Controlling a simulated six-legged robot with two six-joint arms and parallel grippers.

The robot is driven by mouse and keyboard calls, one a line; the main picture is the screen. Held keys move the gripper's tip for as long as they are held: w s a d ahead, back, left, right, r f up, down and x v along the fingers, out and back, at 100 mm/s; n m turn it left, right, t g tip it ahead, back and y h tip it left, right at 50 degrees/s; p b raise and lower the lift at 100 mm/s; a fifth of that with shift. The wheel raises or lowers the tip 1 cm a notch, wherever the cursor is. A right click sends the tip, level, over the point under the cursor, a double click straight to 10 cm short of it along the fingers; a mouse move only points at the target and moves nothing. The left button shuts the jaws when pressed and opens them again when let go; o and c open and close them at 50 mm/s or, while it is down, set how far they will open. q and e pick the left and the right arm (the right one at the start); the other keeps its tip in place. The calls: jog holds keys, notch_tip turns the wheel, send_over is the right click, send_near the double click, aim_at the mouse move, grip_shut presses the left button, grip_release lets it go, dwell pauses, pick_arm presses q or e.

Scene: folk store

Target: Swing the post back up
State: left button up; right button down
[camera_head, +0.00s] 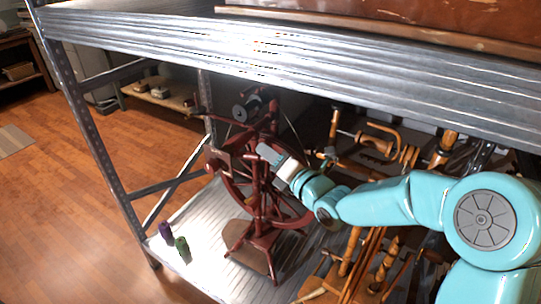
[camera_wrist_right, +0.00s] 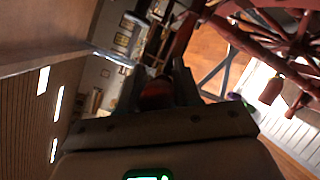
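A dark red wooden spinning wheel (camera_head: 262,238) stands on the lower shelf of a metal rack. My right gripper (camera_head: 270,154) reaches in from the right to the upper part of its frame, near a red post (camera_head: 256,185). In the right wrist view, a rounded red-brown wooden end (camera_wrist_right: 158,93) sits between the two dark fingers of my right gripper (camera_wrist_right: 160,85) and seems to fill their gap. A red bar (camera_wrist_right: 184,35) runs up from there. It appears to be the post, but the fingers hide much of it. My left gripper is not in view.
The thick metal upper shelf (camera_head: 200,45) hangs close above my arm. Purple (camera_head: 166,232) and green (camera_head: 183,248) spools stand at the lower shelf's left end. Other wooden wheels and frames (camera_head: 370,250) crowd the right.

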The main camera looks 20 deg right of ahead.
jog(key=shift+w+a+r+g+p, duration=0.1)
jog(key=shift+r+g+p, duration=0.15)
jog(key=shift+r, duration=0.2)
jog(key=shift+w+a+r+g+p, duration=0.1)
jog(key=shift+r+g+p, duration=0.15)
jog(key=shift+r, duration=0.15)
jog(key=shift+w+a+r+n+g+h+p, duration=0.2)
jog(key=shift+w+r+n+g+h+p, duration=0.15)
jog(key=shift+r+n+g+h+p, duration=0.25)
jog(key=shift+r, duration=0.1)
jog(key=c, duration=0.9)
grip_release()
jog(key=shift+o, duration=0.2)
